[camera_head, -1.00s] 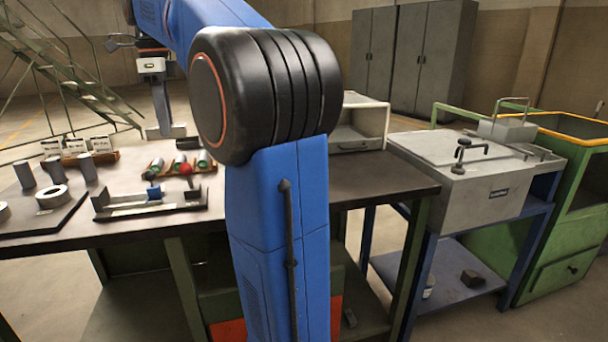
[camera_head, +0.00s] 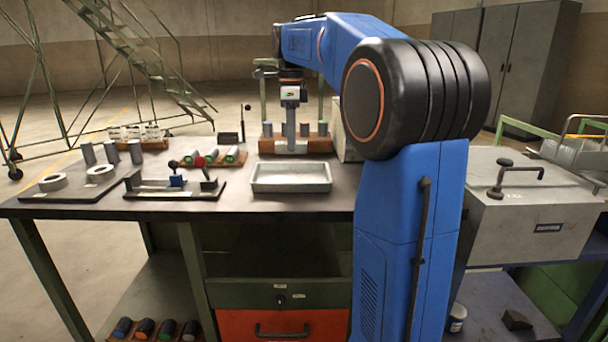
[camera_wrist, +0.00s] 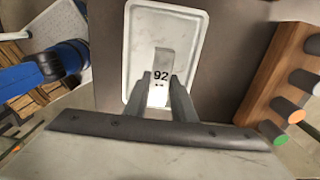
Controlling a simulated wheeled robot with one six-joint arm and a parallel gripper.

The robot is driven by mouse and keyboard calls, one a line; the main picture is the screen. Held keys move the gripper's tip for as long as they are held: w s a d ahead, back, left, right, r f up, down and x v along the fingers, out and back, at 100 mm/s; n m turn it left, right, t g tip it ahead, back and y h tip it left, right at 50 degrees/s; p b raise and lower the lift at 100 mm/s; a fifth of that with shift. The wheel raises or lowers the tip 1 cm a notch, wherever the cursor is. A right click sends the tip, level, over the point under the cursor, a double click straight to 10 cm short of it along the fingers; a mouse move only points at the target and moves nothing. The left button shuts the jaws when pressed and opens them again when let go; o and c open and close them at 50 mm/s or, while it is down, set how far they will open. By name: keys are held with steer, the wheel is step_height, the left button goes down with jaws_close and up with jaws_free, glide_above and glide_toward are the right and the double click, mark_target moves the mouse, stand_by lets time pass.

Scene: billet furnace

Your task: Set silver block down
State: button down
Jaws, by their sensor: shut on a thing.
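My gripper (camera_head: 291,128) points down over the back of the workbench, and its fingers also show in the wrist view (camera_wrist: 161,84). It is shut on the silver block (camera_wrist: 163,61), a narrow grey piece with a white label reading 92. A shallow pale tray (camera_head: 291,187) lies on the bench. In the wrist view the tray (camera_wrist: 132,40) lies below the block, which is seen against its floor. The height of the block above the tray is hard to tell. In the head view the block is small and hard to tell from the fingers.
A wooden rack (camera_head: 267,144) with several coloured-topped cylinders stands behind the tray. Left of the tray are a fixture (camera_head: 177,187) with a blue part, a wooden holder (camera_head: 222,161) and a plate (camera_head: 73,187) with rings and cylinders. A grey box (camera_head: 530,220) stands right.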

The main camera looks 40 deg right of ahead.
steer(key=shift+f, duration=4.25)
steer(key=c, duration=1.5)
jaws_free()
steer(key=shift+f, duration=0.1)
step_height(320, 180, up, 12)
steer(key=shift+r, duration=0.15)
